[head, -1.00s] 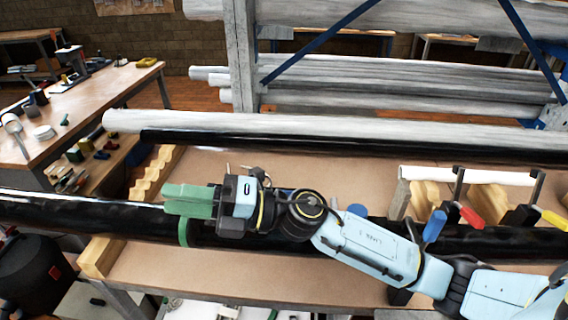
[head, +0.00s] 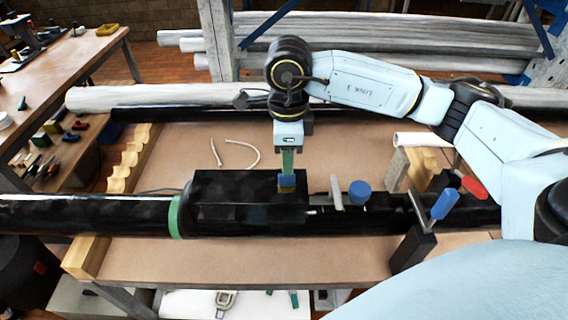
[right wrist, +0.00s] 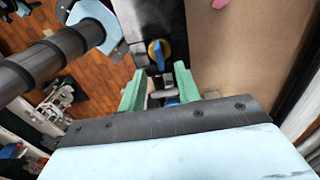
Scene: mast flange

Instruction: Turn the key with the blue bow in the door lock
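The key with the blue bow (head: 287,181) stands upright in a brass-coloured lock face on a black box (head: 230,196). In the right wrist view the blue bow (right wrist: 157,54) crosses a round yellow lock face just beyond the fingertips. No door is seen; the box sits along a black pipe. My right gripper (head: 287,168) points down with its green fingers directly over the bow. In the right wrist view its fingers (right wrist: 158,82) are spread apart, with nothing clamped between them. Whether the tips straddle or touch the bow, I cannot tell. My left gripper is not in view.
A grey lever (head: 336,191) and a blue knob (head: 359,191) stand close right of the lock. Clamps with blue (head: 444,203) and red (head: 474,187) handles are further right. A thin pale hook (head: 245,152) lies behind the box. The brown tabletop in front is clear.

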